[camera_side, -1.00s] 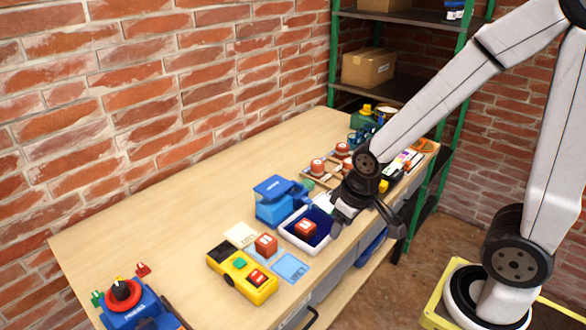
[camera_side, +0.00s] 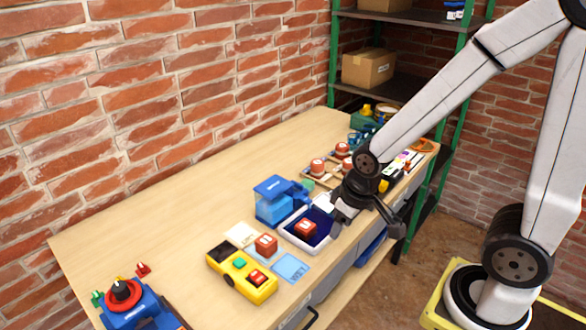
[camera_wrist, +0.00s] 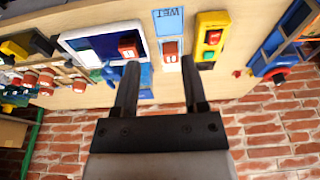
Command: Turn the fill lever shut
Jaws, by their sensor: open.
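A blue dispenser (camera_side: 270,207) with a light blue, see-through front stands mid-table in the side view. In the wrist view part of its blue body (camera_wrist: 145,78) shows beside and behind one finger. A blue part (camera_side: 299,193) juts from its right side; I cannot tell whether this is the fill lever or how it is turned. My gripper (camera_side: 337,212) is by the white-rimmed tray, right of the dispenser. In the wrist view my gripper (camera_wrist: 162,85) has its two fingers wide apart with nothing between them.
The white-rimmed tray (camera_side: 284,231) has a dark blue inside and holds a red block (camera_side: 305,229). Another red block (camera_side: 266,245), a blue "WET" card (camera_side: 291,267) and a yellow device (camera_side: 240,276) lie to the left. Orange-topped items (camera_side: 318,167) stand behind. The table's back left is clear.

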